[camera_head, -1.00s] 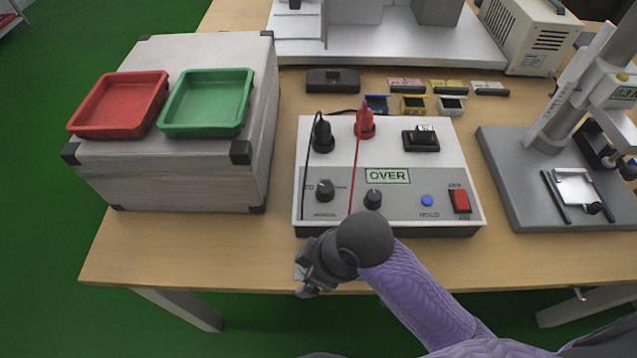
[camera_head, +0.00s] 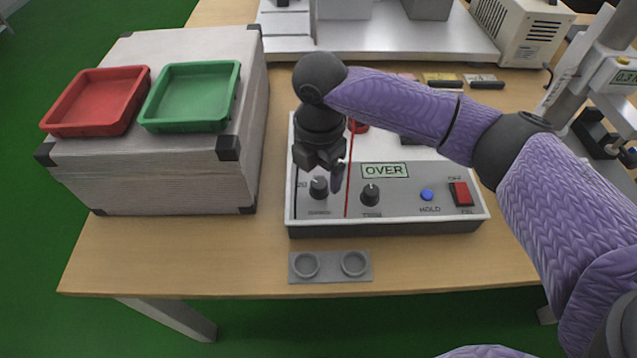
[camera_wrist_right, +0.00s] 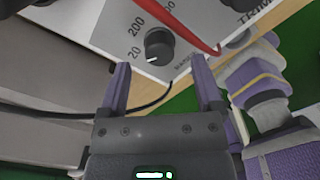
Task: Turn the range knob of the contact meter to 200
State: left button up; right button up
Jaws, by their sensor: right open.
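The contact meter (camera_head: 400,208) is a white and grey box on the table, and its display (camera_head: 385,170) reads OVER. Its black range knob (camera_head: 319,187) is the left of two knobs. In the right wrist view the range knob (camera_wrist_right: 159,46) has labels 20 and 200 on its left; a small white mark shows at its lower left. My right gripper (camera_head: 328,176) hangs over the meter's left part, fingers down by the knob. In the right wrist view the gripper (camera_wrist_right: 160,66) is open and empty, the knob ahead between its fingertips. My left gripper is out of view.
A second knob (camera_head: 370,194), a blue HOLD button (camera_head: 427,195) and a red switch (camera_head: 461,194) are on the panel. A red lead (camera_head: 348,190) runs between the knobs. A grey two-cup holder (camera_head: 330,276) lies in front. A case with red (camera_head: 97,129) and green trays stands left.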

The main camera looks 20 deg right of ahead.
aim_at(319, 187)
notch_tip(319, 187, down, 3)
jog(key=shift+r+b, duration=0.15)
jog(key=shift+b, duration=0.15)
